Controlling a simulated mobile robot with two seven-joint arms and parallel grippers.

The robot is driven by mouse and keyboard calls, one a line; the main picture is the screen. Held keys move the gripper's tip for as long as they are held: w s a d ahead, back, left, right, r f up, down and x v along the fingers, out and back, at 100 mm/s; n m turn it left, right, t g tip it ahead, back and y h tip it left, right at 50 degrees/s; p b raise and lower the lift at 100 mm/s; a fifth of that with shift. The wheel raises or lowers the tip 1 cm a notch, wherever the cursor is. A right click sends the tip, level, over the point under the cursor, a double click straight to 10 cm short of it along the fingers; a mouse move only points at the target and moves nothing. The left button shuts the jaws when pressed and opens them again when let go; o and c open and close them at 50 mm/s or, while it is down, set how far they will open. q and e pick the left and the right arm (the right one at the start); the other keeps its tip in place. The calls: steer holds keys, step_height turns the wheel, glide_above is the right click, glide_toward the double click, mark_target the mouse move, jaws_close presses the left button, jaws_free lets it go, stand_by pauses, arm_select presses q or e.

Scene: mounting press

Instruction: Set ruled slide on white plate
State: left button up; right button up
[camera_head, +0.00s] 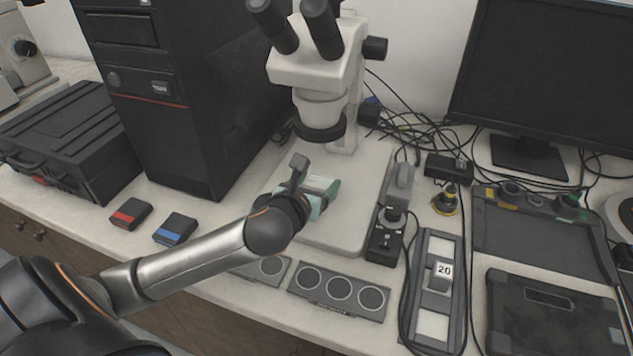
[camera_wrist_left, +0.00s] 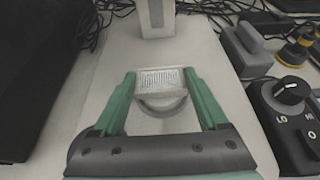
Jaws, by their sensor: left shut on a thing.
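My left gripper (camera_head: 317,188) is over the pale base (camera_head: 345,232) of the microscope, below its lens. In the left wrist view, its two green fingers (camera_wrist_left: 160,77) are shut on the ruled slide (camera_wrist_left: 161,83), a small pale rectangle with fine dark lines. The slide also shows as a light strip in the head view (camera_head: 318,183). Just under the slide, a round white plate (camera_wrist_left: 163,106) set in the base shows its near edge; the slide hides the rest. I cannot tell whether the slide touches the plate. My right gripper is not in view.
The microscope (camera_head: 318,70) rises behind the gripper. A black computer tower (camera_head: 185,90) stands to the left. A tray with three round pads (camera_head: 338,291) lies in front.

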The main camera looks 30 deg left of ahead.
arm_select(q)
steer(key=o, duration=1.1)
steer(key=shift+f, duration=0.1)
steer(key=shift+c, duration=0.2)
steer(key=o, duration=0.3)
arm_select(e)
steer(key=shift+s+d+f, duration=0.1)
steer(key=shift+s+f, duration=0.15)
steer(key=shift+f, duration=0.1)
arm_select(q)
steer(key=shift+o, duration=0.2)
steer(key=shift+r, duration=0.2)
steer(key=p+v, duration=0.1)
steer(key=v, duration=0.4)
steer(key=shift+s+d+r, duration=0.1)
steer(key=shift+s, duration=0.15)
steer(key=p+v, duration=0.4)
steer(key=p, duration=0.1)
steer(key=shift+s+r, duration=0.2)
steer(key=shift+r, duration=0.15)
steer(key=shift+s+d+r+p, duration=0.1)
steer(key=shift+s+d+p, duration=0.1)
steer(key=shift+s+p, duration=0.65)
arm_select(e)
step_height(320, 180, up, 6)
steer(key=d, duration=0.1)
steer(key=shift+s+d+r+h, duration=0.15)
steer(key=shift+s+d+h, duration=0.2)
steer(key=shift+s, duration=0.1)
